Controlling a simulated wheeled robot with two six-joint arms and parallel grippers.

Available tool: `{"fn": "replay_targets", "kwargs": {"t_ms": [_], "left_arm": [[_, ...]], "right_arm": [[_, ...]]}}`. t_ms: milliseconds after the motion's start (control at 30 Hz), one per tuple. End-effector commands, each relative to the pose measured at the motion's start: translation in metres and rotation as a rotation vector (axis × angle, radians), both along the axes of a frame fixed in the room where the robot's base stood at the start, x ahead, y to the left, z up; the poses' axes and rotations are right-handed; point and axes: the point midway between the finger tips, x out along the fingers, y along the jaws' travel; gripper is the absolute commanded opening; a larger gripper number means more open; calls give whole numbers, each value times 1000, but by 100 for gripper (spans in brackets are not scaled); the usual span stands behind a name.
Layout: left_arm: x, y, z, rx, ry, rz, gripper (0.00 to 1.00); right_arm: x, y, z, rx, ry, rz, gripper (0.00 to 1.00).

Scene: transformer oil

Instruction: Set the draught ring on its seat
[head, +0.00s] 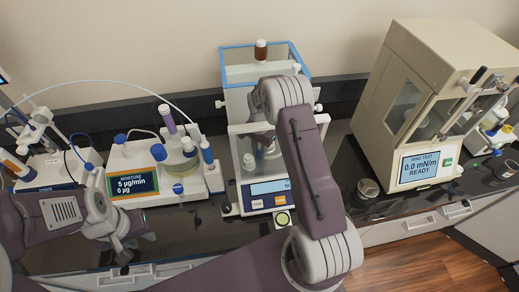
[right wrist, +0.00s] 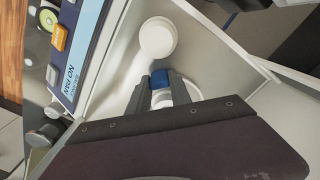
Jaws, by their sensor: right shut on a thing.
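The balance (head: 240,165), with a clear-walled chamber and a display partly hidden by my right arm, stands in the middle of the bench. My right gripper (right wrist: 165,90) is inside the chamber, shut on a small blue piece (right wrist: 160,77). A white rounded part (right wrist: 178,92) shows at the fingers below the blue piece; this looks like the draught ring, mostly hidden by the fingers. A white round piece (right wrist: 157,37) stands beside it in the right wrist view. I cannot tell whether the ring touches its seat. My left gripper (head: 120,250) hangs over the bench front, its jaw opening unclear.
A moisture titrator (head: 150,180) stands left of the balance, and a ring-test cabinet (head: 425,110) stands at the right. A brown bottle (head: 261,49) is on top at the back of the balance. A dark round container (head: 367,188) sits on the bench between balance and cabinet.

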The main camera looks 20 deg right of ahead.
Motion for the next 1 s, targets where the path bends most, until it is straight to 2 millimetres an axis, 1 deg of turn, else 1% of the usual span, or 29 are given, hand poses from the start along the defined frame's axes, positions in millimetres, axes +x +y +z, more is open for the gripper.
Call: {"fn": "replay_targets", "kwargs": {"t_ms": [200, 233, 267, 300, 567, 667, 733, 867, 1000], "left_arm": [[0, 0, -4, 0, 0, 0, 33], [0, 0, -3, 0, 0, 0, 33], [0, 0, -3, 0, 0, 0, 33], [0, 0, -3, 0, 0, 0, 33], [0, 0, -3, 0, 0, 0, 33], [0, 0, 2, 0, 0, 0, 33], [0, 0, -5, 0, 0, 0, 33], [0, 0, -14, 0, 0, 0, 33], [0, 0, -22, 0, 0, 0, 33]], "right_arm": [[0, 0, -5, 0, 0, 0, 0], [0, 0, -4, 0, 0, 0, 33], [0, 0, -4, 0, 0, 0, 41], [0, 0, -4, 0, 0, 0, 46], [0, 0, -3, 0, 0, 0, 46], [0, 0, 3, 1, -1, 0, 46], [1, 0, 7, -1, -4, 0, 46], [2, 0, 31, -1, -6, 0, 46], [2, 0, 63, -1, -6, 0, 46]]}}
